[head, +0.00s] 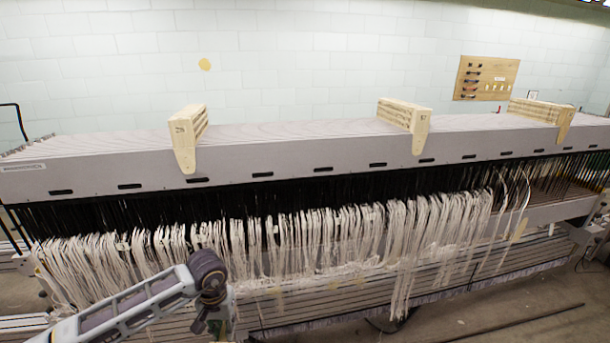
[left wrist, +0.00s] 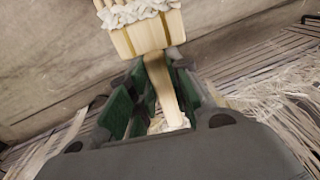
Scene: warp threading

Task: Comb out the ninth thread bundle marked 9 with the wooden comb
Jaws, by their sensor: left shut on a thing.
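My left gripper (left wrist: 157,88) is shut on the narrow handle of the wooden comb in the left wrist view. The comb's (left wrist: 147,38) broad head lies beyond the fingertips, with white fluffy fibre across it near its teeth. In the head view my left gripper (head: 218,322) is low at the bottom, in front of the hanging threads; the comb cannot be made out there. White thread bundles (head: 330,235) hang in a long row along the loom. I cannot read a mark 9 on any bundle. My right gripper is not in view.
The long grey loom beam (head: 290,155) runs across the head view, with several wooden blocks (head: 403,115) on it. Slatted grey boards (head: 455,283) lie below the threads. Bare floor (head: 540,310) shows at the lower right.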

